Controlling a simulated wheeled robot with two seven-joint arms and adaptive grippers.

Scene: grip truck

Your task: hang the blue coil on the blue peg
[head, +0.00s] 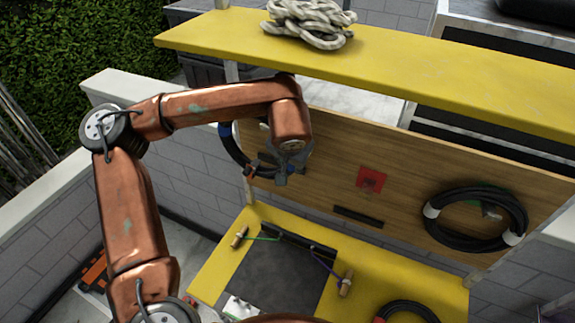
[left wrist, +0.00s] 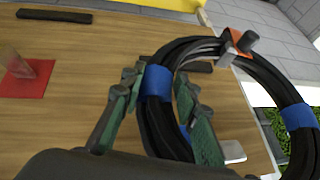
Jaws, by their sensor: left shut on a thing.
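The blue coil (left wrist: 165,125), a black cable loop with blue bands, is between the green fingers of my left gripper (left wrist: 158,105) in the left wrist view. The fingers are shut on it at one blue band. In the head view my left gripper (head: 284,172) is in front of the left part of the wooden board, and the coil (head: 236,152) shows partly behind my arm. An orange and grey fitting (left wrist: 236,45) is at the coil. I cannot make out the blue peg; my arm and the coil cover that part of the board. My right gripper is not in view.
The wooden board (head: 415,180) has a red peg plate (head: 371,179) in the middle and a white-banded black coil (head: 428,230) hanging at right. A yellow shelf (head: 400,75) with rope (head: 308,20) is above. Another black coil (head: 407,308) lies on the yellow surface below.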

